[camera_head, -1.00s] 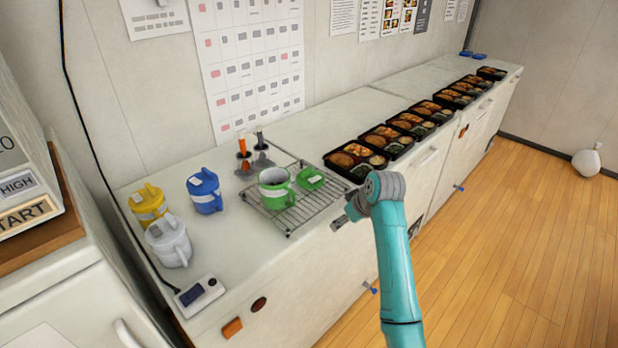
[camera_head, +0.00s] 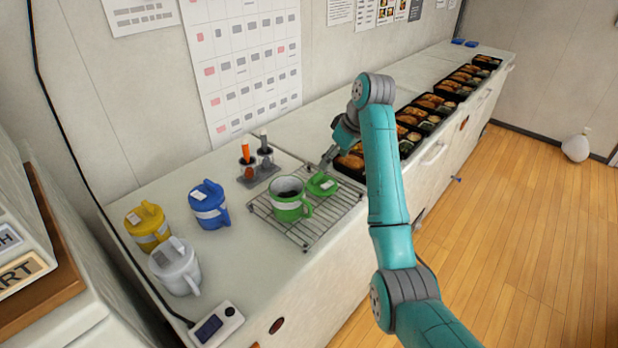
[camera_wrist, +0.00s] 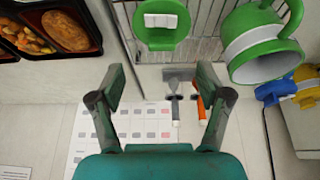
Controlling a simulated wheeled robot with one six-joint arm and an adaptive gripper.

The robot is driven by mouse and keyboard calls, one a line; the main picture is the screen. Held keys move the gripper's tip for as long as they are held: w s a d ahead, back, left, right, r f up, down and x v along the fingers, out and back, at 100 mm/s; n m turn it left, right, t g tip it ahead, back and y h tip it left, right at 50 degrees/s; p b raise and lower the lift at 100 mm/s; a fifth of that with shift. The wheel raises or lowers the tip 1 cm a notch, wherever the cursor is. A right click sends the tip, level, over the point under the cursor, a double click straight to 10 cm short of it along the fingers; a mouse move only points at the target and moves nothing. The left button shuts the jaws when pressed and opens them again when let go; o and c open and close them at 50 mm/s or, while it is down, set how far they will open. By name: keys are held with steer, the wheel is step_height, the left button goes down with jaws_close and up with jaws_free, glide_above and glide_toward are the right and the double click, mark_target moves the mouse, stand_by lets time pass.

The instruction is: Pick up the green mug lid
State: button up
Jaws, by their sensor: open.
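The green mug lid (camera_head: 321,184) lies on the wire rack (camera_head: 333,217), just right of the open green mug (camera_head: 288,197). In the wrist view the lid (camera_wrist: 161,24) is at the top centre, with a small white patch on it, and the green mug (camera_wrist: 262,42) is at the upper right. My gripper (camera_head: 331,158) is just behind and above the lid in the head view, partly hidden by my arm. In the wrist view my gripper (camera_wrist: 160,92) is open and empty, with its fingers spread on either side below the lid.
Bento trays (camera_head: 352,164) line the counter to the right, close to my gripper. Blue (camera_head: 209,204), yellow (camera_head: 147,226) and white (camera_head: 175,266) lidded mugs stand at left. A grey holder with orange and grey tools (camera_head: 257,170) stands behind the rack.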

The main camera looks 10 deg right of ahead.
glide_above(317, 175)
steer(key=s+d, duration=0.2)
step_height(317, 175, down, 4)
steer(key=shift+f, duration=0.1)
steer(key=shift+a+x, duration=0.15)
steer(key=shift+x, duration=1.15)
steer(key=shift+a+x, duration=0.1)
steer(key=shift+x, duration=1.25)
steer(key=shift+w, duration=0.15)
steer(key=shift+c, duration=0.2)
steer(key=c, duration=1.2)
